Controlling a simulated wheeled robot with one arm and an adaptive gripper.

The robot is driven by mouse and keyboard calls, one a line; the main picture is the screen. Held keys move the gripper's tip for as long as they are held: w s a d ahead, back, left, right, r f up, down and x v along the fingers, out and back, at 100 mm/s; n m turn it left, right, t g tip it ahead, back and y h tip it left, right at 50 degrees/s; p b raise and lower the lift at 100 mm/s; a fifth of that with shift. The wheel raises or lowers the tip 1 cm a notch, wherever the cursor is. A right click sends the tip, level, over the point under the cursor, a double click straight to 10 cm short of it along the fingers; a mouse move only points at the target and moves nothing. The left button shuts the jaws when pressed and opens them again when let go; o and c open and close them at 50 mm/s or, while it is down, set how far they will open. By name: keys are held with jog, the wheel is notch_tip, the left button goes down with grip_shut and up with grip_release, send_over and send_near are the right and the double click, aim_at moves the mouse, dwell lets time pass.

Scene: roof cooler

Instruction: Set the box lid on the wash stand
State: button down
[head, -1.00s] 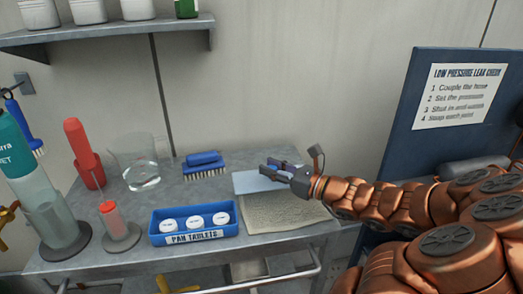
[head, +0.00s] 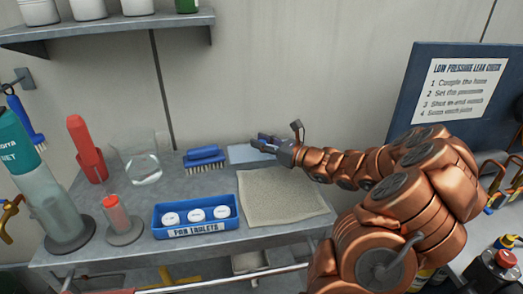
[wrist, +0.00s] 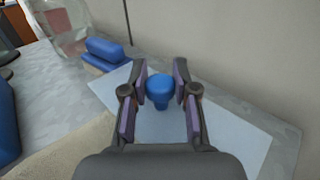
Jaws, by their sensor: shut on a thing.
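The box lid (head: 243,153) is a flat pale blue-grey plate over the back of the grey metal stand (head: 222,181), near the wall. In the wrist view the lid (wrist: 225,138) has a round blue knob (wrist: 160,88). My gripper (head: 265,143) is shut on this knob, with one finger on each side; in the wrist view the gripper (wrist: 161,92) hides part of the plate. The lid is level and at or just above the stand top; I cannot tell if it touches.
A beige cloth (head: 280,197) lies in front of the lid. A blue brush (head: 205,158) is close on its left. A blue tablet tray (head: 195,229), a clear beaker (head: 143,168) and bottles stand farther left. The wall is close behind.

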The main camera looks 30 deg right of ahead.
aim_at(261, 152)
jog(key=shift+w+d+f, duration=0.1)
jog(key=shift+w+f, duration=0.15)
jog(key=shift+f, duration=0.05)
notch_tip(261, 152, down, 2)
jog(key=shift+f, duration=0.45)
jog(key=shift+f, duration=0.35)
